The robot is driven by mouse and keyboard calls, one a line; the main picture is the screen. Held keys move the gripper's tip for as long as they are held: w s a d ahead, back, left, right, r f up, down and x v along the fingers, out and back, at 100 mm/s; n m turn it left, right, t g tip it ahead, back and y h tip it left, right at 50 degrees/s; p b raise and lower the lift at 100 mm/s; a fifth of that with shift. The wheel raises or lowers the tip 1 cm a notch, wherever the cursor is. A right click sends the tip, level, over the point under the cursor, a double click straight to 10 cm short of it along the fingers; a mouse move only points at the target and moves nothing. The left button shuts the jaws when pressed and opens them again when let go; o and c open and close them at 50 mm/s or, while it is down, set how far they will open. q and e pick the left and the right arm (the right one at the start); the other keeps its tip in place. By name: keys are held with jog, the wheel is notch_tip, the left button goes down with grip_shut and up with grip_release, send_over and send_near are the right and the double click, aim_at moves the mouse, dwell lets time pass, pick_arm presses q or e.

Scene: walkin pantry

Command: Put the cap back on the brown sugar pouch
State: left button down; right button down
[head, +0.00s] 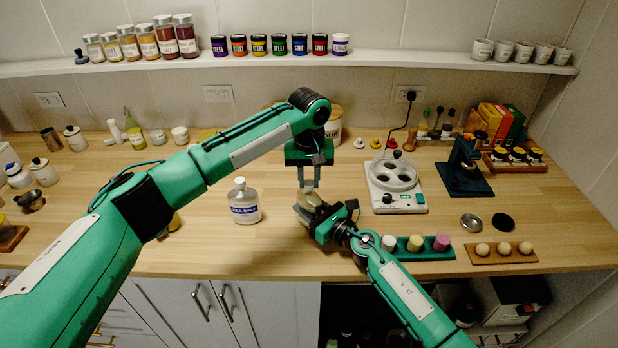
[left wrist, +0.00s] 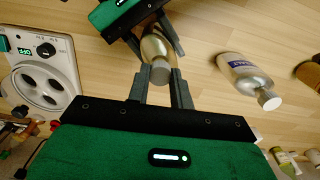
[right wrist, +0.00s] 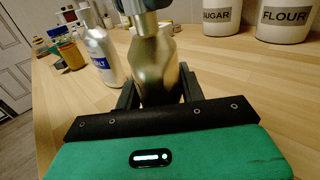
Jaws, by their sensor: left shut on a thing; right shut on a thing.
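The brown sugar pouch (head: 304,213), a gold-tan shiny pouch, is held upright above the counter front. My right gripper (head: 322,218) is shut on its body; the fingers flank the pouch (right wrist: 157,72) in the right wrist view. My left gripper (head: 309,183) points straight down over the pouch top and is shut on the grey cap (left wrist: 160,72). In the right wrist view the cap (right wrist: 147,24) is in line with the pouch neck and looks to meet it. I cannot tell whether it is seated. The pouch label is not visible.
A sea salt bottle (head: 243,202) stands just left of the pouch. Sugar (right wrist: 222,16) and flour (right wrist: 285,20) canisters stand behind. A shelf (head: 400,58) runs above.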

pick_arm(q)
jog(key=m, duration=0.9)
jog(key=shift+m, duration=0.3)
jog(key=m, duration=0.4)
jog(key=c, duration=1.2)
grip_release()
jog(key=shift+o, duration=0.2)
notch_tip(320, 180, up, 12)
